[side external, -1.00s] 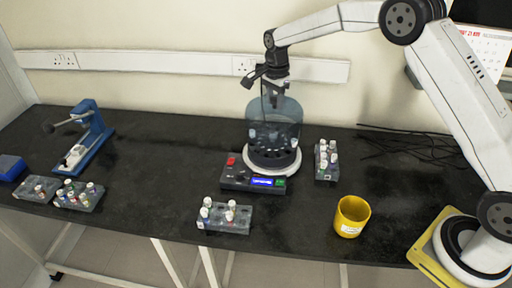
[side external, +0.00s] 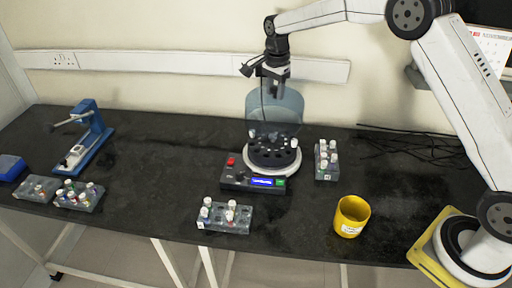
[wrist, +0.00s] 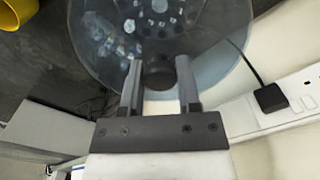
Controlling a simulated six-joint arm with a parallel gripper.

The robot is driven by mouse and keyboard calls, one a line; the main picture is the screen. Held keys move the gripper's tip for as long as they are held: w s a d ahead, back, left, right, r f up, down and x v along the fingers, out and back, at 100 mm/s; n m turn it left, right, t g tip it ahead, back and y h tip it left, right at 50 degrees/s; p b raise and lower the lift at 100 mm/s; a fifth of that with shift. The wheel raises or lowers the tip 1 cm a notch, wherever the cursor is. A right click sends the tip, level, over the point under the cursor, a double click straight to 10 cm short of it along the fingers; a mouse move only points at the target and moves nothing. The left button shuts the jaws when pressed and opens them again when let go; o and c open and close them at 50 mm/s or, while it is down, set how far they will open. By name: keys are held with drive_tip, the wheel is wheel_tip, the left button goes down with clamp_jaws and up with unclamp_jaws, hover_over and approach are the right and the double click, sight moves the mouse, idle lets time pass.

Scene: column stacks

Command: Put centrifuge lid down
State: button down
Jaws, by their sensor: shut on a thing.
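The centrifuge lid (side external: 288,108) is a clear bluish dome. It hangs level above the centrifuge (side external: 240,178), which has a dark round rotor, a white rim and a lit blue display. My gripper (side external: 273,92) is shut on the lid's knob from above. In the wrist view my gripper (wrist: 159,65) has a finger on each side of the dark knob, and the lid (wrist: 215,65) fills the upper middle. The rotor shows blurred through the lid. Two white-capped tubes show at the rotor. The exact gap between lid and rotor is hard to tell.
A tube rack (side external: 225,218) stands in front of the centrifuge and another (side external: 326,168) to its right. A yellow cup (side external: 351,216) is at front right. Black cables (side external: 415,150) lie at back right. A blue device (side external: 90,140) and more racks are at left. The wall is close behind.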

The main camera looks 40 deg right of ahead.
sight(274, 101)
drive_tip(key=shift+s+a+r, duration=0.2)
drive_tip(key=shift+r, duration=0.4)
drive_tip(key=shift+s+a+r, duration=0.15)
drive_tip(key=shift+a+r, duration=0.05)
drive_tip(key=shift+r, duration=0.4)
drive_tip(key=shift+s+a+r, duration=0.1)
drive_tip(key=shift+s+a, duration=0.15)
drive_tip(key=shift+a, duration=0.05)
drive_tip(key=s+a+m, duration=0.1)
drive_tip(key=s+a, duration=0.4)
drive_tip(key=s, duration=0.6)
drive_tip(key=s+a, duration=0.5)
drive_tip(key=s, duration=0.6)
wheel_tip(274, 101, down, 9)
drive_tip(key=shift+d, duration=0.2)
drive_tip(key=shift+w, duration=0.1)
drive_tip(key=shift+f, duration=2.9)
drive_tip(key=shift+f, duration=2.1)
